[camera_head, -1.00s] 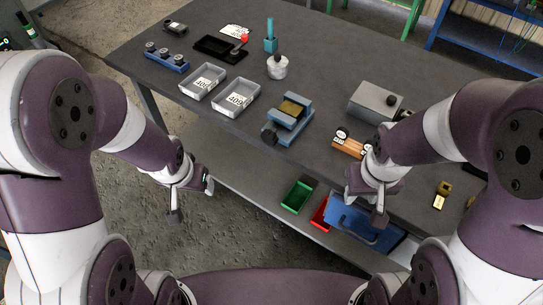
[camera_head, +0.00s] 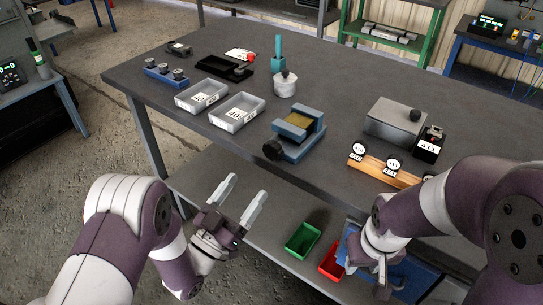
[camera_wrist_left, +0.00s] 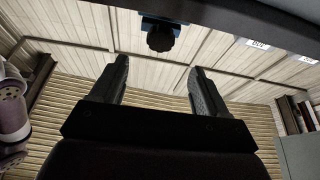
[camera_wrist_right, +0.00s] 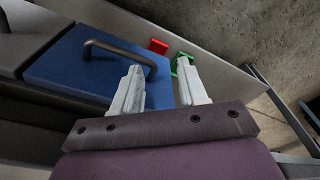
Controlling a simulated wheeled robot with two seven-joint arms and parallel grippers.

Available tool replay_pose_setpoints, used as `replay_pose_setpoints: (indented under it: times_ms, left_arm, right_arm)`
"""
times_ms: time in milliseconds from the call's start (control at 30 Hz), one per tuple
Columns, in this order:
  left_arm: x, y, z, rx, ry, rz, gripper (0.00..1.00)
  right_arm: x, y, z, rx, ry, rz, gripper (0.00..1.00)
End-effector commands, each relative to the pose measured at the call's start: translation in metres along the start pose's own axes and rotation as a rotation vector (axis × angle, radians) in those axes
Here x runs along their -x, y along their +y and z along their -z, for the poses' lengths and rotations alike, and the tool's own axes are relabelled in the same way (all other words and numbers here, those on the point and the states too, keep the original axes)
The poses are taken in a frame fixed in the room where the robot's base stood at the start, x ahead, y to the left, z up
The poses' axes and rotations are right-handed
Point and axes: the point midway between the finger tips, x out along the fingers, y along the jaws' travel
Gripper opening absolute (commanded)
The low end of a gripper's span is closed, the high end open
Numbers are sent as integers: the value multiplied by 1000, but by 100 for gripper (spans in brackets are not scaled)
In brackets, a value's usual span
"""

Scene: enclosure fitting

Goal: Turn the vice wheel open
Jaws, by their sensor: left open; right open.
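The blue vice (camera_head: 301,132) stands near the front edge of the grey table, with a brass-coloured block (camera_head: 299,121) between its jaws. Its dark wheel (camera_head: 273,149) faces the front left, at the table edge. In the left wrist view the wheel (camera_wrist_left: 160,39) shows beyond my fingertips, above their middle. My left gripper (camera_head: 241,194) is open and empty, below and in front of the wheel, apart from it. My right gripper (camera_wrist_right: 160,80) is open and empty over the lower shelf by a blue drawer front; its fingers are mostly hidden in the head view.
Two grey trays (camera_head: 236,124) stand left of the vice, with a white lidded pot (camera_head: 285,86) behind. A green bin (camera_head: 303,240) and a red bin (camera_head: 331,262) sit below the table edge.

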Motion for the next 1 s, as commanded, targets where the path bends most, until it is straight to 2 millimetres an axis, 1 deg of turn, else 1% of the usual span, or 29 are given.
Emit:
replay_pose_setpoints:
  times_ms: [200,300,400,500,567,833,867,900,1000]
  left_arm:
    - [-56,1,1,-1,2,-3,75]
    - [-80,0,1,-1,1,0,75]
    - [-98,0,1,-2,0,1,75]
    - [-109,0,0,-1,-2,1,75]
    - [-113,0,0,-1,-3,2,75]
    - [-115,-1,0,-1,-4,3,75]
    - [-115,-1,0,-1,-4,3,65]
    - [-115,-1,0,-1,-4,3,52]
    - [-115,-1,0,-1,-4,3,23]
  right_arm:
    - [3,0,0,0,0,0,43]
    - [3,0,0,0,0,0,43]
    - [3,0,0,0,0,0,43]
    - [3,0,0,0,0,0,43]
    - [3,0,0,0,0,0,43]
    - [3,0,0,0,0,0,43]
    - [3,0,0,0,0,0,43]
    - [3,0,0,0,0,0,43]
    - [3,0,0,0,0,0,43]
